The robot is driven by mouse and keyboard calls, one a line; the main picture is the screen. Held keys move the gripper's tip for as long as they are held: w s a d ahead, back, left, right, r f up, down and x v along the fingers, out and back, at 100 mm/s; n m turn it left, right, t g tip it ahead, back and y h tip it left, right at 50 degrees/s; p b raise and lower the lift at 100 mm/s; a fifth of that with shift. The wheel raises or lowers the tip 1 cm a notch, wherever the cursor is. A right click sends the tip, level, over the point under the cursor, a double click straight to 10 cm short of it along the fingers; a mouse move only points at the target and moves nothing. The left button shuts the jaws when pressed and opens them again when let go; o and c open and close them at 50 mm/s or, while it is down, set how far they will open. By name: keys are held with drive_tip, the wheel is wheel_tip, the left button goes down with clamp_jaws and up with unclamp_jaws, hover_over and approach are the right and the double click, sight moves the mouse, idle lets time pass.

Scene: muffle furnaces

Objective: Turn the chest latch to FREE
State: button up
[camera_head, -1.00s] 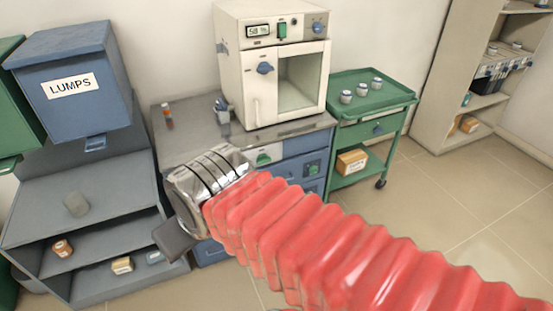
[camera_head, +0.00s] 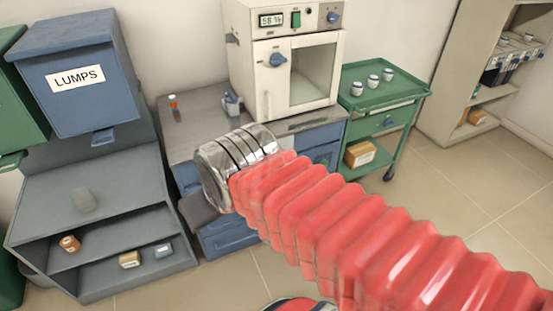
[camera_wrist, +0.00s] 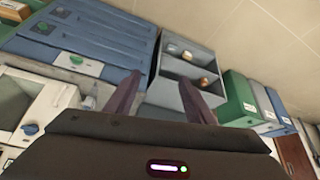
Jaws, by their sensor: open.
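The chest is a blue drawer unit (camera_head: 225,238) under a grey worktop, partly hidden by my arm in the head view. It also shows in the wrist view (camera_wrist: 100,36), turned over. Its latch, a white plate with a green knob (camera_wrist: 76,63), is on the chest front in the wrist view; my arm hides it in the head view. I cannot read its setting. My gripper (camera_wrist: 158,82) is open and empty, its two dark fingers apart. It is clear of the latch, which lies left of the fingers in the wrist view.
A white furnace (camera_head: 262,90) stands on the worktop (camera_head: 190,140). A green trolley (camera_head: 410,94) with several small jars is to its right. A grey shelf unit (camera_head: 40,205) stands left of the chest, under a blue LUMPS bin (camera_head: 95,100).

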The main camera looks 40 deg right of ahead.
drive_tip(key=o, duration=0.5)
drive_tip(key=w+d+t, duration=0.1)
drive_tip(key=w+d, duration=0.3)
drive_tip(key=w, duration=0.1)
drive_tip(key=w+d+f+h, duration=0.1)
drive_tip(key=w+d, duration=0.3)
drive_tip(key=w, duration=0.2)
drive_tip(key=w+d+f+t+h, duration=0.1)
drive_tip(key=w+d, duration=0.3)
drive_tip(key=w, duration=0.2)
drive_tip(key=shift+f+m+t, duration=0.2)
drive_tip(key=shift+m+t, duration=0.1)
drive_tip(key=shift+m, duration=0.1)
drive_tip(key=shift+o, duration=0.2)
drive_tip(key=w+d+f+t+h, duration=0.1)
drive_tip(key=w+d+f+t, duration=0.1)
drive_tip(key=w+d+f, duration=0.65)
drive_tip(key=w+d+f+t+h, duration=0.15)
drive_tip(key=w+d+f, duration=0.35)
drive_tip(key=d, duration=0.6)
drive_tip(key=s+d+f+m+t, duration=0.1)
drive_tip(key=s+d+f, duration=0.3)
drive_tip(key=f, duration=0.6)
drive_tip(key=s+d+f+m+t, duration=0.1)
drive_tip(key=s+d+f+t, duration=0.3)
drive_tip(key=f, duration=0.6)
drive_tip(key=shift+s+d, duration=0.35)
drive_tip(key=shift+s, duration=0.7)
drive_tip(key=shift+w+t, duration=0.1)
drive_tip(key=shift+t, duration=0.15)
